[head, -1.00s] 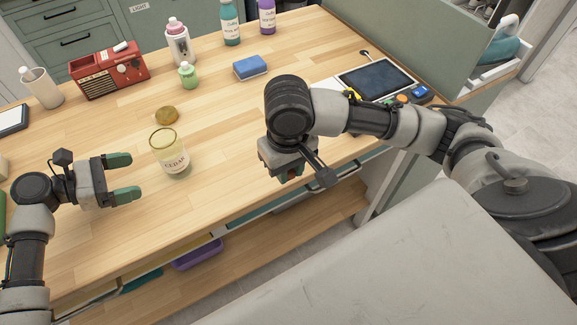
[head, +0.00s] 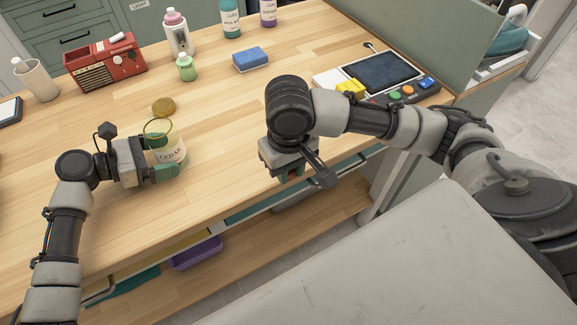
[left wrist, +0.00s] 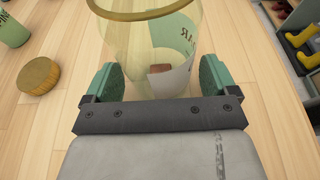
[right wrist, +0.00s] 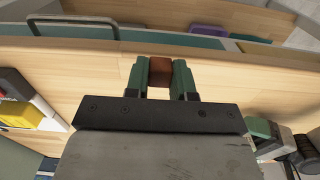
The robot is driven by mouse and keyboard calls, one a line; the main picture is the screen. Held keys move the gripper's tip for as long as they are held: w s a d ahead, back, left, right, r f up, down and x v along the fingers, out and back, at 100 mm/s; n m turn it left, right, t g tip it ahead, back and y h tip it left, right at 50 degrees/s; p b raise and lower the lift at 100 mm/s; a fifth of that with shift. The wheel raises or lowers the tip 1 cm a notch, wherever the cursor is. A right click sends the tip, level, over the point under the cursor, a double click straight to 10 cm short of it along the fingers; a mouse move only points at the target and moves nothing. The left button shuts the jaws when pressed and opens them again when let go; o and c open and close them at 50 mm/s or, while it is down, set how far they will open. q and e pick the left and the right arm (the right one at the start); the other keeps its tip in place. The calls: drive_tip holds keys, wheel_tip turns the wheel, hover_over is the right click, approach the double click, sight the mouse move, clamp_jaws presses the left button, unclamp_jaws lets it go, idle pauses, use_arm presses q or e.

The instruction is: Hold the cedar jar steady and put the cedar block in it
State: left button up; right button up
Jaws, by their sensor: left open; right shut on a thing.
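The clear glass cedar jar (head: 175,152), with a gold rim and a label, stands upright and lidless on the table. My left gripper (head: 165,156) is open with its fingers on either side of the jar; the left wrist view shows the jar (left wrist: 150,38) between the green fingers. A small reddish-brown patch shows low through the glass; I cannot tell if it is inside. My right gripper (right wrist: 160,82) is shut on the reddish-brown cedar block (right wrist: 160,70). In the head view that gripper (head: 291,176) is right of the jar, near the table's front edge, with the block mostly hidden.
A round gold lid (head: 163,107) lies behind the jar. A button panel with a screen (head: 383,72) is at the right. The table between jar and right gripper is clear.

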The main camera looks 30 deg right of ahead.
use_arm(q)
drive_tip(key=shift+w+d+f, duration=0.1)
drive_tip(key=shift+d+f, duration=0.1)
drive_tip(key=shift+d, duration=0.15)
use_arm(e)
drive_tip(key=shift+w, duration=0.1)
use_arm(q)
drive_tip(key=c, duration=0.6)
use_arm(e)
drive_tip(key=w+a+r, duration=1.8)
drive_tip(key=a+r, duration=0.1)
wheel_tip(320, 180, down, 9)
drive_tip(key=shift+r, duration=0.15)
drive_tip(key=shift+s, duration=0.1)
